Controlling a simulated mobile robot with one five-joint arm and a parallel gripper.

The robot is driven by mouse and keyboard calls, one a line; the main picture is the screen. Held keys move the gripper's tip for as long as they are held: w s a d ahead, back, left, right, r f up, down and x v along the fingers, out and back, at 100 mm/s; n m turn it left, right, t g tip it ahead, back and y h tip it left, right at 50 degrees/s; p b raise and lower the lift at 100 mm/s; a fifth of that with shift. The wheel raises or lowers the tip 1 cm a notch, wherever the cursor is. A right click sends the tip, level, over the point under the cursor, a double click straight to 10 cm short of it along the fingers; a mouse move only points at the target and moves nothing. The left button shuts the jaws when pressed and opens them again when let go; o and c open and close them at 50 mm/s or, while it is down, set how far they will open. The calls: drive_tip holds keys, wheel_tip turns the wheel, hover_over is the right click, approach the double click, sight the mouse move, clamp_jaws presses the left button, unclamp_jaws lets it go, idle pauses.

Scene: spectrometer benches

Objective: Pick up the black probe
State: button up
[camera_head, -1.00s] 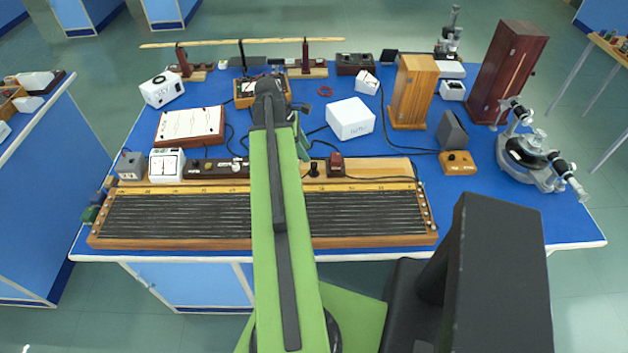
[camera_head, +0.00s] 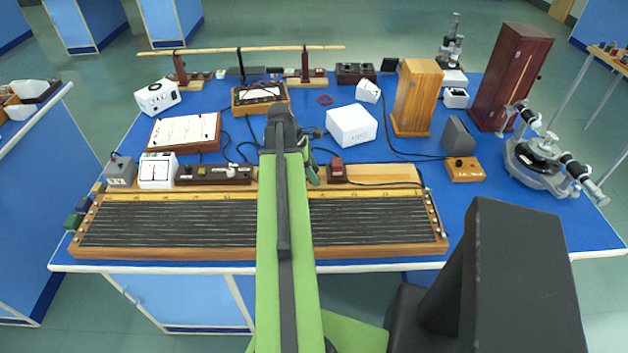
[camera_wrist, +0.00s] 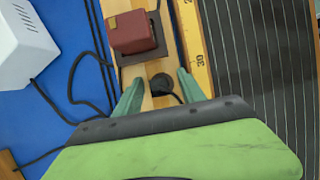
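The black probe (camera_wrist: 164,87) is a small dark round knob, seen from above in the wrist view, on the pale wooden strip of the long wire board (camera_head: 150,254). My gripper (camera_wrist: 159,76) is open, with one green finger on each side of the probe. Gaps show between the probe and both fingers, and nothing is held. The probe's lower part is not clear from above. In the head view my gripper (camera_head: 312,170) is low over the board's back strip, and my arm hides the probe.
A dark red block (camera_wrist: 133,33) stands on the strip just beyond the fingers. Black cables (camera_wrist: 78,80) run beside them. A white box (camera_wrist: 25,45) lies to the left on the blue table. The strip's yellow scale and the stretched wires lie to the right.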

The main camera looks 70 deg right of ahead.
clamp_jaws()
idle(0.3)
drive_tip(key=shift+r+p, duration=0.65)
wheel_tip(320, 180, up, 4)
drive_tip(key=p, duration=0.4)
drive_tip(key=s+a+r+p, duration=0.2)
drive_tip(key=s+r+p, duration=0.3)
drive_tip(key=s, duration=0.6)
drive_tip(key=shift+s+a+r+p, duration=0.2)
drive_tip(key=shift+a+r+p, duration=0.2)
